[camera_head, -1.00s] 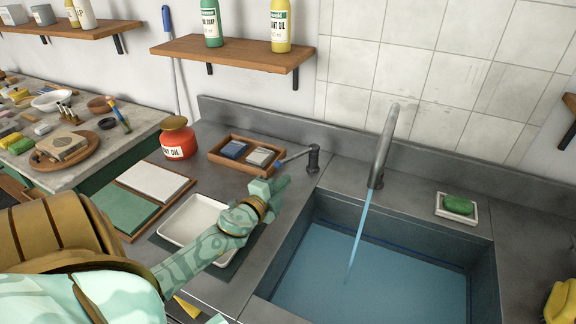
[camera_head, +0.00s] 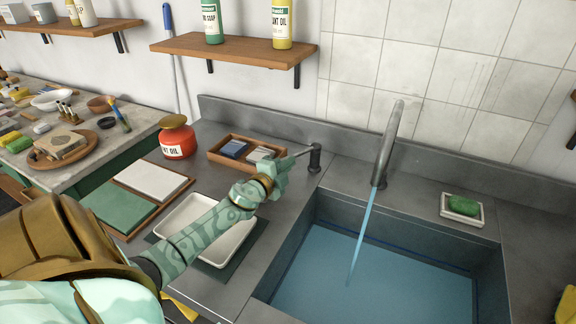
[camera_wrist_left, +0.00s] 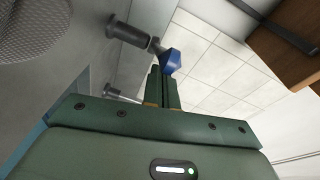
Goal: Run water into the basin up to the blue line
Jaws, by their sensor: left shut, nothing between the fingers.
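The grey basin (camera_head: 490,272) holds bluish water (camera_head: 370,290). A dark blue line (camera_head: 400,248) runs along its inner back wall, just above the water surface. A stream (camera_head: 361,236) runs from the grey spout (camera_head: 386,148) into the basin. The tap lever (camera_head: 304,153) stands left of the spout, pointing left. My left gripper (camera_head: 282,170) is shut and empty at the lever's free end, covering its tip. In the left wrist view the lever's blue knob (camera_wrist_left: 172,60) shows just beyond the shut fingers (camera_wrist_left: 163,88); I cannot tell whether they touch. My right gripper is not in view.
A wooden tray (camera_head: 218,157) with small blocks and a red oil can (camera_head: 177,138) stand behind my left gripper. A white tray (camera_head: 240,236) lies below my forearm. A green soap in a dish (camera_head: 446,212) sits right of the spout. A wooden shelf (camera_head: 230,53) hangs above.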

